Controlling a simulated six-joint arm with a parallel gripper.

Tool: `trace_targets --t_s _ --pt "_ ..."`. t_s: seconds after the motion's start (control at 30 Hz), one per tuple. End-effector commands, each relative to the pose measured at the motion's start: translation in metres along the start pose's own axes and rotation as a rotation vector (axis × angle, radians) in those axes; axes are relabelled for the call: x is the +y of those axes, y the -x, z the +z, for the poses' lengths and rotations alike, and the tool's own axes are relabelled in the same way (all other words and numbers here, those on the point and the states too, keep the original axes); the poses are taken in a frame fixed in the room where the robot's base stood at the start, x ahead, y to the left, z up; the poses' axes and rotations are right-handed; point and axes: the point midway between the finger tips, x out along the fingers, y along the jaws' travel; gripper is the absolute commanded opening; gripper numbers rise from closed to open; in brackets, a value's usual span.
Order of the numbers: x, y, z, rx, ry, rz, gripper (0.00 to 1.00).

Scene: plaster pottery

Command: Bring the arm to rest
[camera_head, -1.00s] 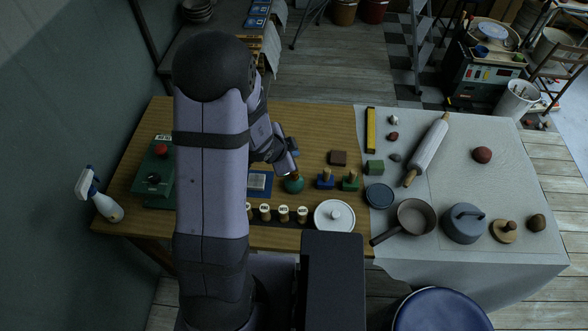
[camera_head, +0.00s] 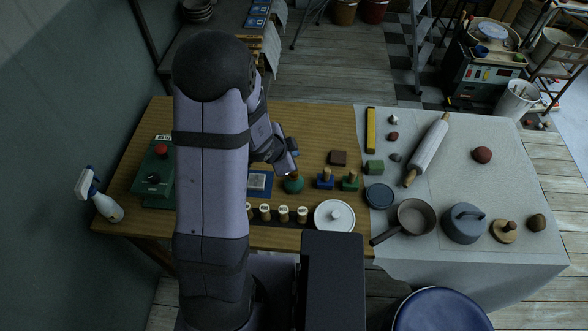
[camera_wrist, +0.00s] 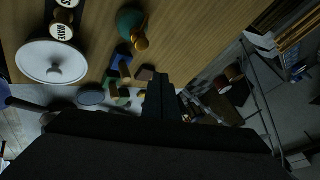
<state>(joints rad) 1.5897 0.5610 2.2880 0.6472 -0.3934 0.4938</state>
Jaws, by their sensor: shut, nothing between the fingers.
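My arm rises at the left of the head view and bends over the wooden table (camera_head: 318,120). My gripper (camera_head: 292,152) hangs over the middle of the table, just behind a green round-bodied tool (camera_head: 293,184), and looks apart from it. In the wrist view the dark fingers (camera_wrist: 161,92) are together, with nothing between them. The same green tool (camera_wrist: 131,24) shows there, with its wooden knob, to the left of the fingers.
A white lid (camera_head: 334,216), labelled stamps (camera_head: 283,213), blue (camera_head: 325,181) and green (camera_head: 350,181) handled blocks and a brown block (camera_head: 338,157) stand nearby. A pan (camera_head: 415,217) and rolling pin (camera_head: 428,150) lie right. The table's back is clear.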

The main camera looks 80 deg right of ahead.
Motion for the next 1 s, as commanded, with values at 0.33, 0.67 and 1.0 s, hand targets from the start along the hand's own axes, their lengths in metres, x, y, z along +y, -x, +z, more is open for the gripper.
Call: trace_targets --t_s 0.33,0.67,1.0 --pt "0.0 0.0 0.0 0.0 0.0 0.0 0.0" --pt "-0.006 0.006 0.003 -0.007 0.012 -0.006 0.0" --pt "-0.013 0.033 0.062 -0.109 0.143 0.044 0.0"
